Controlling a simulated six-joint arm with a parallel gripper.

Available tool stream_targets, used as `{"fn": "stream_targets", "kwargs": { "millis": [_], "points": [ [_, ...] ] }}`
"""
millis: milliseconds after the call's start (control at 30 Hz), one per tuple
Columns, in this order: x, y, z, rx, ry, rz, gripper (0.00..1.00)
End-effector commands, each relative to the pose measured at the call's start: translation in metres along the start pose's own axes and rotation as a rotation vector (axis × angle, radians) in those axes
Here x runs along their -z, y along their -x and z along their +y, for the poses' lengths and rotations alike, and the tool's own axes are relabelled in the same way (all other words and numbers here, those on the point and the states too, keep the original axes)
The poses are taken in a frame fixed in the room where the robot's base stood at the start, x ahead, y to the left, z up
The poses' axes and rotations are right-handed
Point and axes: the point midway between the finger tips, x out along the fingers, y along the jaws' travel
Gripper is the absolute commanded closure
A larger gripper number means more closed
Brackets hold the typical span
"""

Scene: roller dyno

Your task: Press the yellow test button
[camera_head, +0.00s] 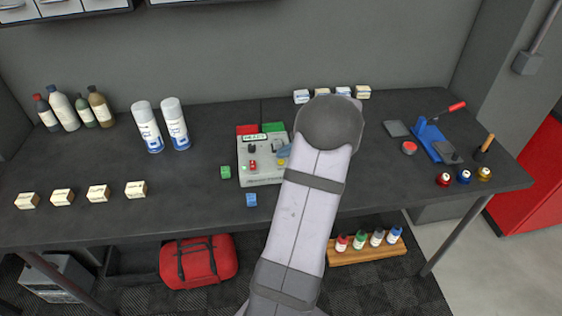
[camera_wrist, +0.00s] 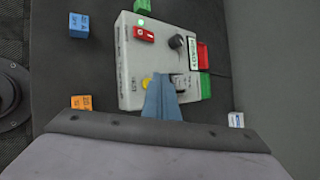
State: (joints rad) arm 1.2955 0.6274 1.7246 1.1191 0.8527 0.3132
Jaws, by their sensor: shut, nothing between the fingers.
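The grey control box (camera_head: 262,178) stands on the dark bench; it fills the middle of the wrist view (camera_wrist: 130,60). Its yellow test button (camera_head: 281,162) shows just below my gripper's tips in the head view. In the wrist view the yellow button (camera_wrist: 146,83) peeks out left of the blue fingers, partly hidden by them. My gripper (camera_head: 284,151) is shut and empty; its blue fingers also show in the wrist view (camera_wrist: 161,80). The tips are over the box right beside the button. I cannot tell whether they touch the box.
On the box are a red switch (camera_wrist: 144,34), a black knob (camera_wrist: 176,42) and a small label (camera_wrist: 192,53). Red (camera_head: 247,129) and green (camera_head: 272,127) blocks are at its back edge. Green (camera_head: 225,172) and blue (camera_head: 251,200) cubes lie nearby. Spray cans (camera_head: 148,128) stand left.

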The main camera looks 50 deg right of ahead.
Motion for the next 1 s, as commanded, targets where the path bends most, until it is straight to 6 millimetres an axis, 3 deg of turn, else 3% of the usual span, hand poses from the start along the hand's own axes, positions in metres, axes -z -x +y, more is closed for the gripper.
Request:
{"fn": "stream_targets", "kwargs": {
  "millis": [1000],
  "points": [
    [0.0046, -0.0063, 0.0046, 0.0, 0.0, 0.0, 1.0]
  ]
}}
